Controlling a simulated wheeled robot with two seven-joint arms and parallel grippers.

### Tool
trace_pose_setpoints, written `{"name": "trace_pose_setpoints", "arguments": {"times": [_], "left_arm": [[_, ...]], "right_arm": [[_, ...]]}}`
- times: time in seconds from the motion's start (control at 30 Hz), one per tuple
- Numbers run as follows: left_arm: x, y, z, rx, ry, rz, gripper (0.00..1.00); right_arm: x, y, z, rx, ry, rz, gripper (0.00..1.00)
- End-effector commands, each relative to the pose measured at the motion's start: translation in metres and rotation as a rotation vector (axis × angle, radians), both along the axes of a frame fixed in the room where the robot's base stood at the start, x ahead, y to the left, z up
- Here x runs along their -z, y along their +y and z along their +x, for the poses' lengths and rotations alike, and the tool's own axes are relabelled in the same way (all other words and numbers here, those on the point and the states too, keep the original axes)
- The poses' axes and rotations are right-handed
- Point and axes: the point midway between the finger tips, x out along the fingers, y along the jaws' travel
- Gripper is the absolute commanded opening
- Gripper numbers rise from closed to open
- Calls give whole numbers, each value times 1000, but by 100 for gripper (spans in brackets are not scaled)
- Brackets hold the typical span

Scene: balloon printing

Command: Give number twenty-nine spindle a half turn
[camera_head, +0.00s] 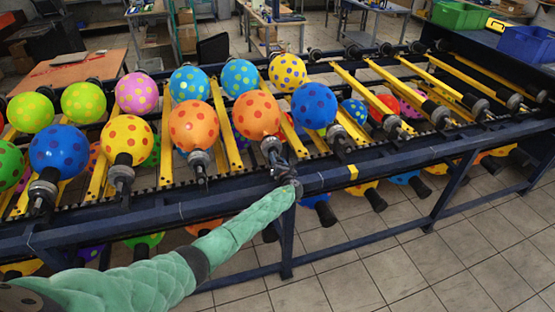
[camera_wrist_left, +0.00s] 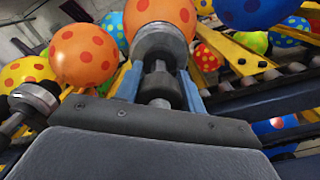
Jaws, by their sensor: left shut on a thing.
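My left gripper (camera_head: 275,157) reaches in from the lower left over the front rail of the balloon rack. It is shut on the stem of a spindle that carries an orange balloon with red dots (camera_head: 256,115). In the left wrist view the spindle (camera_wrist_left: 158,70) stands between the blue fingers (camera_wrist_left: 160,90), with its grey collar and the orange balloon (camera_wrist_left: 160,14) beyond. I cannot read any spindle number. My right gripper is not in view.
Neighbouring spindles hold a second orange balloon (camera_head: 194,125) on the left and a blue one (camera_head: 314,105) on the right. The dark front rail (camera_head: 330,178) runs below. Empty spindles and yellow bars (camera_head: 400,92) lie to the right. Green (camera_head: 459,15) and blue (camera_head: 527,43) bins stand at the far right.

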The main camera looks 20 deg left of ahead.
Motion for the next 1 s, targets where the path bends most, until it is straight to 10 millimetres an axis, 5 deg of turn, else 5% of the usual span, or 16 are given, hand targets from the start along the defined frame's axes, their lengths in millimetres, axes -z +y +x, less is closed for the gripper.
{"name": "trace_pose_setpoints", "arguments": {"times": [0.37, 0.4, 0.5, 1.0], "left_arm": [[-2, 1, 1, -1, 0, 4, 16], [-2, 1, 1, -1, 0, 4, 41], [-2, 1, 1, -1, 0, 4, 61], [3, -9, -13, 0, 1, 2, 61]], "right_arm": [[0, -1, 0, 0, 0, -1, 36], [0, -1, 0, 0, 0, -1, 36], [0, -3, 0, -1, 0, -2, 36], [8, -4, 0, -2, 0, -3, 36]]}}
